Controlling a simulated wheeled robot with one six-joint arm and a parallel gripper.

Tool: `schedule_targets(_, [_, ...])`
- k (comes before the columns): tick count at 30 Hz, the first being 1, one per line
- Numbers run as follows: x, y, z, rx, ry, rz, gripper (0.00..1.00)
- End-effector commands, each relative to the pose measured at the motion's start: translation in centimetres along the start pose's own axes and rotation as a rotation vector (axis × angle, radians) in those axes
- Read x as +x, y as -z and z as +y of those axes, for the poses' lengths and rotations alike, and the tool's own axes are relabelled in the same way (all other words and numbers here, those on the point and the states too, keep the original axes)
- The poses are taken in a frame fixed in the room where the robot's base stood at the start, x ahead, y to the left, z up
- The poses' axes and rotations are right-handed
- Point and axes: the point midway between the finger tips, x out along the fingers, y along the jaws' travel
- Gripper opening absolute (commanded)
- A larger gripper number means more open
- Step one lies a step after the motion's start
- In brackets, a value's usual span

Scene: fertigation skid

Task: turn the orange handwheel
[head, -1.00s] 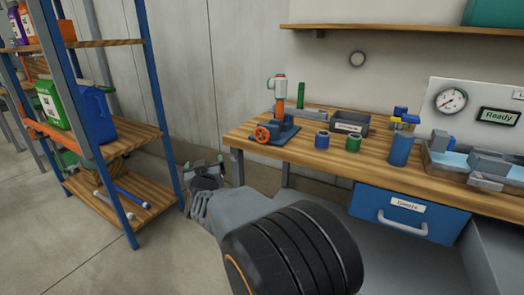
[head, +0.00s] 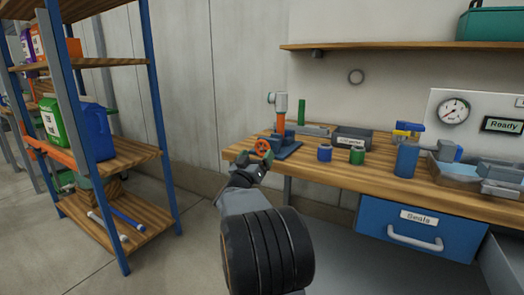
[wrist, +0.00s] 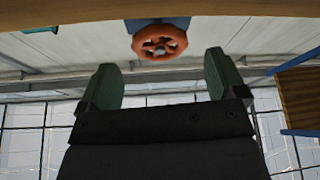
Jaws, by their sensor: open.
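The orange handwheel (head: 263,147) is a small spoked wheel on the front of a blue-based device with an orange column (head: 281,125), at the left end of the wooden bench. In the wrist view the handwheel (wrist: 160,41) lies just beyond and between my fingertips, a little above the middle line of the gap. My gripper (wrist: 163,82) is open and empty, with its green fingers apart and not touching the wheel. In the head view my gripper (head: 256,166) is just in front of the wheel and partly covers its lower edge.
The bench (head: 340,171) holds a blue cup (head: 324,153), a green cup (head: 357,156) and a grey bin (head: 351,138) right of the device. A blue drawer (head: 415,228) hangs below. A shelf rack (head: 130,152) stands left, with open floor between.

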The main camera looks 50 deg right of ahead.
Motion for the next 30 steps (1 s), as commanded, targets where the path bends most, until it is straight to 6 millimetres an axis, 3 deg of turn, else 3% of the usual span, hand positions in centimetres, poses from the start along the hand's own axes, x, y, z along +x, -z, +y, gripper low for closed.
schedule_targets(9, [4.0,-0.1,0.0,0.0,0.0,0.0,0.9])
schedule_targets(23, [4.9,0.0,0.0,0.0,0.001,0.0,0.9])
schedule_targets(30, [4.9,0.0,0.0,0.0,0.001,0.0,0.69])
